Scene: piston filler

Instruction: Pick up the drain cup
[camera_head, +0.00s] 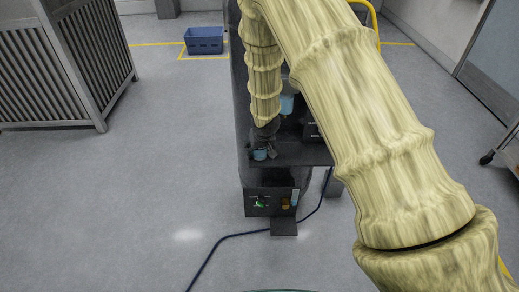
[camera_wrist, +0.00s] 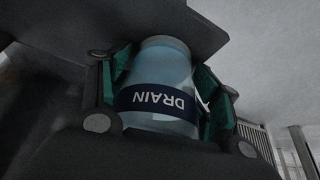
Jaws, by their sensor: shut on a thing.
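The drain cup (camera_wrist: 158,88) is a clear bluish cup with a dark band reading DRAIN, upside down in the wrist view. My gripper (camera_wrist: 160,95) has its green-padded fingers on both sides of the cup, shut on it. In the head view the cup (camera_head: 260,155) shows as a small blue shape at the dark machine's shelf, below my gripper (camera_head: 262,146). My arm hides much of the machine. I cannot tell whether the cup still touches the shelf.
The dark filler machine (camera_head: 272,180) has a shelf and a front panel with a green control. Another light-blue vessel (camera_head: 287,104) sits higher up. A blue cable (camera_head: 235,236) crosses the floor. A blue crate (camera_head: 204,40) and a slatted metal unit (camera_head: 60,75) stand left, with open floor before them.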

